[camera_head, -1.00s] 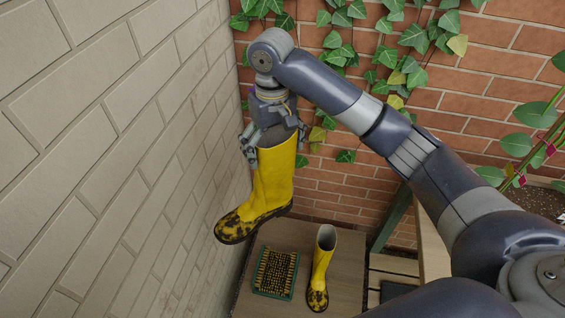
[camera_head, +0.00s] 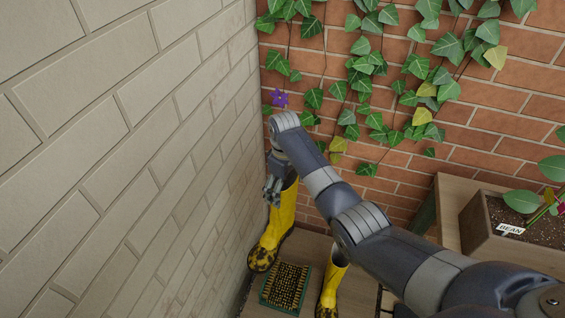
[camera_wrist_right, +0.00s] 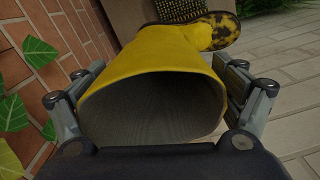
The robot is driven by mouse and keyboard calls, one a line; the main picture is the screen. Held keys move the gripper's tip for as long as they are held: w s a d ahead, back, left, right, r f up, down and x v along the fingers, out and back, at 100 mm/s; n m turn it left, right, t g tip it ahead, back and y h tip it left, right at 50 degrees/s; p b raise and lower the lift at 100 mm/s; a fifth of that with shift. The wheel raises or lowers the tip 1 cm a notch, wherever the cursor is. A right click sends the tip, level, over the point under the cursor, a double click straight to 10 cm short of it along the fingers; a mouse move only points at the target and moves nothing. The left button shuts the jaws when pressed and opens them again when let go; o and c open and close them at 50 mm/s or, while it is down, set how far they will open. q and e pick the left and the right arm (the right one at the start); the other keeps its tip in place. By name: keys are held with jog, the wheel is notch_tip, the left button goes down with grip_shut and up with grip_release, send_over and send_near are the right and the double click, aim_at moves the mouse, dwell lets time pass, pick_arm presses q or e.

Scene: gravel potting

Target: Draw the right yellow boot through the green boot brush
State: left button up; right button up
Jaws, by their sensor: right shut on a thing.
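My right gripper (camera_head: 280,188) is shut on the upper shaft of a yellow boot (camera_head: 280,225) with dark mud on its foot. The boot is upright, close to the pale wall, behind and left of the green boot brush (camera_head: 286,286). Whether its sole touches anything is unclear. In the right wrist view the fingers flank the wide open top of the boot (camera_wrist_right: 160,50), and part of the brush (camera_wrist_right: 180,9) shows beyond its muddy toe. Another yellow boot (camera_head: 331,287) stands right of the brush, partly hidden by my right arm. My left gripper is out of view.
The pale block wall (camera_head: 130,160) runs close along the left. A brick wall (camera_head: 390,165) with ivy (camera_head: 370,60) closes the back. At right a planter (camera_head: 480,220) labelled BEAN stands on a wooden surface. The brush sits on a low wooden platform (camera_head: 312,243).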

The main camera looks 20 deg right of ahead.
jog(key=s+f+n+b, duration=0.1)
jog(key=s+f+b, duration=0.2)
jog(key=f, duration=0.9)
jog(key=s+f+n+b, duration=0.2)
jog(key=s+f+b, duration=0.2)
jog(key=f+b, duration=0.3)
jog(key=shift+f, duration=2.4)
jog(key=shift+s+f+b, duration=0.1)
jog(key=shift+f+b, duration=0.25)
jog(key=shift+d, duration=0.1)
